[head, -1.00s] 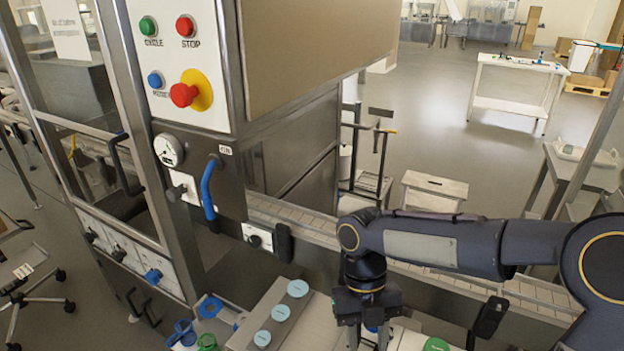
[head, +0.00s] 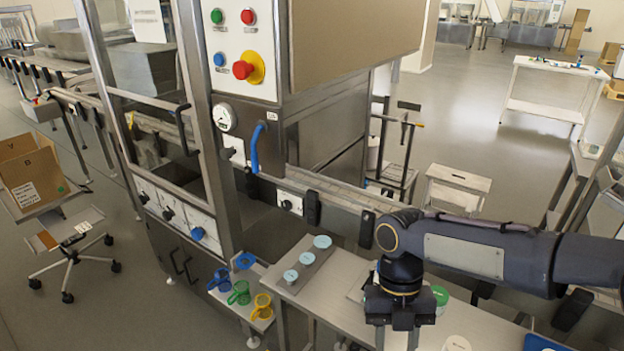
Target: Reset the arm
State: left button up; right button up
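My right arm (head: 490,250) comes in from the right, dark blue-grey with a pale panel. Its gripper (head: 396,341) points down over the work table's front part. Its two fingers stand apart, with nothing visible between them; their tips are cut off by the bottom edge. My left gripper is not in view.
The steel table (head: 335,285) holds several pale blue lids (head: 306,257) on a strip and a green lid (head: 440,295). The filling machine (head: 240,60) and conveyor (head: 335,193) stand behind. A box cart (head: 35,185) is at left.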

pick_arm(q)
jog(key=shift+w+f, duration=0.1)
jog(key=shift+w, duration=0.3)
pick_arm(e)
jog(key=s+d+r+n+t+y, duration=0.1)
jog(key=s+n+t, duration=0.4)
jog(key=n, duration=1.2)
jog(key=s+d+r+n+t+y, duration=0.2)
jog(key=s+d+n+t+y, duration=0.1)
jog(key=n, duration=1.5)
jog(key=shift+s+d+t, duration=0.85)
jog(key=shift+d+t, duration=0.05)
jog(key=shift+d, duration=0.2)
